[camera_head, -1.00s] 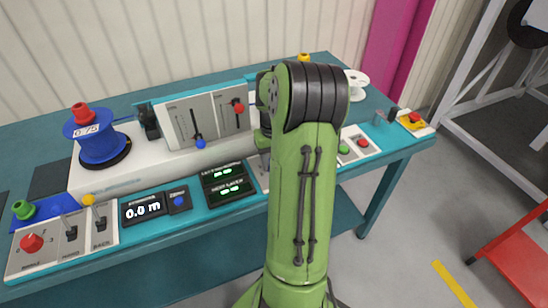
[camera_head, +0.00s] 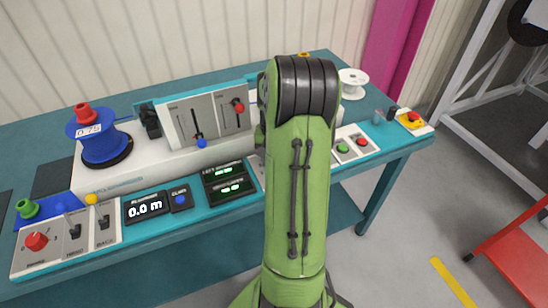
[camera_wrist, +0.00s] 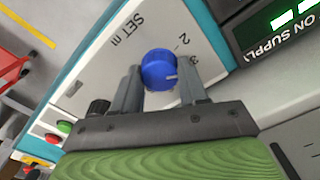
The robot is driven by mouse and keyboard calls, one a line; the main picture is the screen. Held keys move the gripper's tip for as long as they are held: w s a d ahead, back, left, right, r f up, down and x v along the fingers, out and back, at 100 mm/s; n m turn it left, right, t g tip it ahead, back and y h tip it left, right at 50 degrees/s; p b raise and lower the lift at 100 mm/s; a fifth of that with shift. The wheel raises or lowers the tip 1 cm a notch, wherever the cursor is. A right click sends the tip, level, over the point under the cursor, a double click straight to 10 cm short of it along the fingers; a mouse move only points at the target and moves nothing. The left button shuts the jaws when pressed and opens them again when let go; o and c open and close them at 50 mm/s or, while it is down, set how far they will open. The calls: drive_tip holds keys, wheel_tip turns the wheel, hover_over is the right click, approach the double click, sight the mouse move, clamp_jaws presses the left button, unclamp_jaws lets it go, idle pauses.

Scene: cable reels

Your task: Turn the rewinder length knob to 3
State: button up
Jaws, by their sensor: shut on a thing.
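The rewinder length knob (camera_wrist: 157,68) is a round blue knob in the wrist view, on a light grey panel (camera_wrist: 110,62) lettered "SET m". The numbers 2 and 3 are printed to the right of the knob, the 3 partly hidden by a finger. A pale pointer mark on the knob points right and slightly down, roughly toward the 3. My gripper (camera_wrist: 160,73) has one grey finger on each side of the knob and is shut on it. In the head view my green arm hides both the knob and my gripper.
Green displays (camera_head: 226,179) stand left of my arm on the teal bench (camera_head: 402,150). Green and red buttons (camera_head: 352,146) and a yellow-based stop button (camera_head: 413,119) are to its right. A blue reel (camera_head: 100,148) and a red knob (camera_head: 36,241) are far left.

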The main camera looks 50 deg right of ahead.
drive_tip(key=o, duration=1.1)
drive_tip(key=shift+c, duration=0.2)
wheel_tip(320, 180, up, 16)
drive_tip(key=p, duration=0.5)
drive_tip(key=shift+f, duration=0.15)
